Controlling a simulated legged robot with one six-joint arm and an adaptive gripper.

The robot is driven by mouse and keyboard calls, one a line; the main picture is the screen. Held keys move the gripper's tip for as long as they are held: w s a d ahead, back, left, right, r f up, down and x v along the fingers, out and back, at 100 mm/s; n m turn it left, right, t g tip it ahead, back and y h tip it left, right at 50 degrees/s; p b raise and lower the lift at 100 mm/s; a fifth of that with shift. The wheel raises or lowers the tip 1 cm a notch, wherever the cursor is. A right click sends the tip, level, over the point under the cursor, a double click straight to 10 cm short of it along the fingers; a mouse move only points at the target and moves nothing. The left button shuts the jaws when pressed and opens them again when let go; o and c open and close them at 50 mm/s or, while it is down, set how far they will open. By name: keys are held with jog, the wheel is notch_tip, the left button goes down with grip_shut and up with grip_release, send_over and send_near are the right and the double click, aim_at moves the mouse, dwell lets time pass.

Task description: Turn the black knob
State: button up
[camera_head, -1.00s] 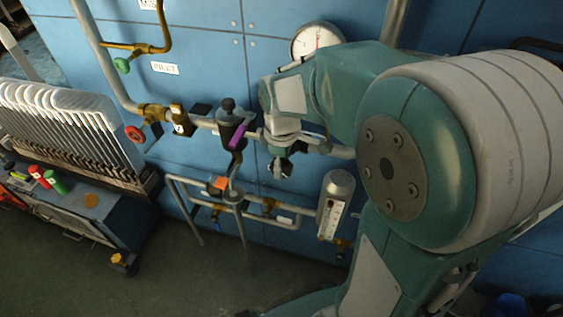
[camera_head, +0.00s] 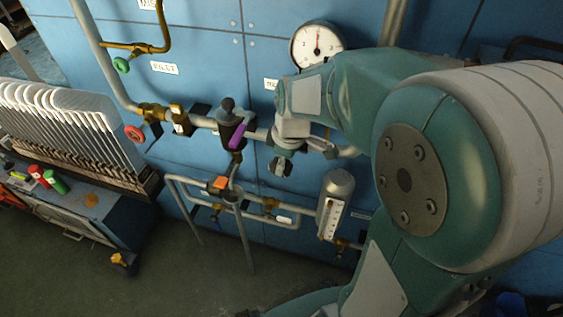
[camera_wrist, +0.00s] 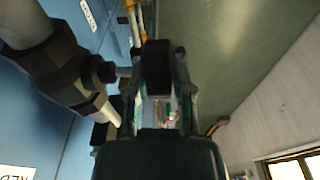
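A black valve body on the grey pipe has a small round black knob (camera_head: 227,104) on top, with a purple lever (camera_head: 237,136) beside it in the head view. My gripper (camera_head: 281,166) is to the right of this valve, in front of the pipe, partly hidden by my wrist. In the wrist view my gripper's fingers (camera_wrist: 158,80) stand apart. A black block (camera_wrist: 157,68) shows between them; I cannot tell whether it is the knob or whether the fingers touch it. A dark angular fitting (camera_wrist: 62,72) is left of the fingers.
A pressure gauge (camera_head: 317,43) is above my wrist. A grey cylinder with a scale (camera_head: 335,195) is at lower right. A red handwheel (camera_head: 133,133) and brass valves sit on the pipe to the left. A lower pipe frame (camera_head: 200,201) stands below.

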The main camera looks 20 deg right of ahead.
jog(key=o, duration=0.3)
notch_tip(320, 180, up, 12)
jog(key=s+d, duration=0.1)
jog(key=shift+d+f, duration=0.15)
jog(key=shift+d, duration=0.05)
dwell(0.5)
jog(key=m+t, duration=0.2)
jog(key=m, duration=0.3)
send_near(289, 165)
jog(key=s+a+r, duration=0.2)
jog(key=s+r, duration=0.1)
jog(key=s, duration=0.1)
jog(key=s+f+m+t+h, duration=0.1)
jog(key=s+m+t, duration=0.1)
jog(key=s+m, duration=0.3)
jog(key=shift+s+a+f+m+t, duration=0.3)
jog(key=shift+s+a+f+m, duration=0.1)
jog(key=shift+s, duration=0.15)
